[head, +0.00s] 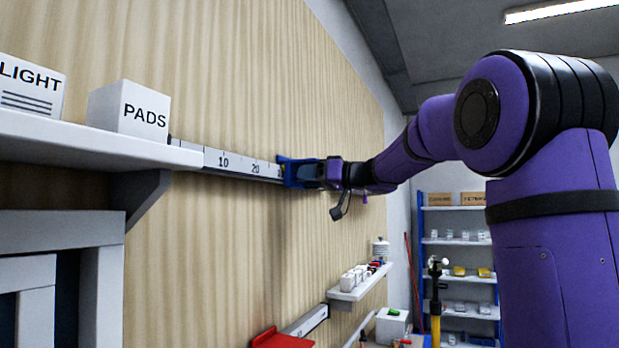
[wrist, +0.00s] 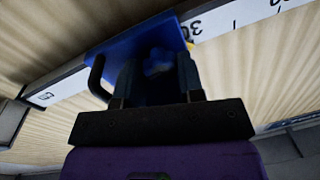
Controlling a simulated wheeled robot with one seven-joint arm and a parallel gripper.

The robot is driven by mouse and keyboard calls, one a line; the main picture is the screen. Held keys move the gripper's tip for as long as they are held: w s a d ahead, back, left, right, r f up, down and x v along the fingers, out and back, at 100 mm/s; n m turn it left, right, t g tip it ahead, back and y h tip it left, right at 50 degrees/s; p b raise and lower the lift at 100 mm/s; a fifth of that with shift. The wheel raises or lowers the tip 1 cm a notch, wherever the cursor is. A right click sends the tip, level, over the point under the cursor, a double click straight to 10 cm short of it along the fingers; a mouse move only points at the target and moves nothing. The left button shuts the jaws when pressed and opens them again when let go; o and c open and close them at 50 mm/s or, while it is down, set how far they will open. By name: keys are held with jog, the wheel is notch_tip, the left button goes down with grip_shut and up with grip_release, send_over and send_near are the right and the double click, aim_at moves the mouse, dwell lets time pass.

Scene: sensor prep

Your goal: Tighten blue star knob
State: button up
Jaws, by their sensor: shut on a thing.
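The blue star knob (wrist: 157,62) shows in the wrist view between the two fingers of my gripper (wrist: 157,75). The knob sits on a blue sliding bracket (wrist: 115,42) with a dark curved handle at its left. The bracket is on a white ruled rail (head: 237,164) fixed along the wood wall. In the head view my gripper (head: 312,173) is at the blue bracket, just right of the 20 mark. The gripper is shut on the knob. The knob is hidden behind my gripper in the head view.
A shelf (head: 90,138) with a PADS box (head: 130,110) and a LIGHT box (head: 30,88) is at the left. Lower down are a small shelf with bottles (head: 358,286) and a red piece (head: 282,340). A blue rack (head: 458,230) stands at the back.

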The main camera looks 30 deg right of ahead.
jog(key=o, duration=0.9)
jog(key=v, duration=1.1)
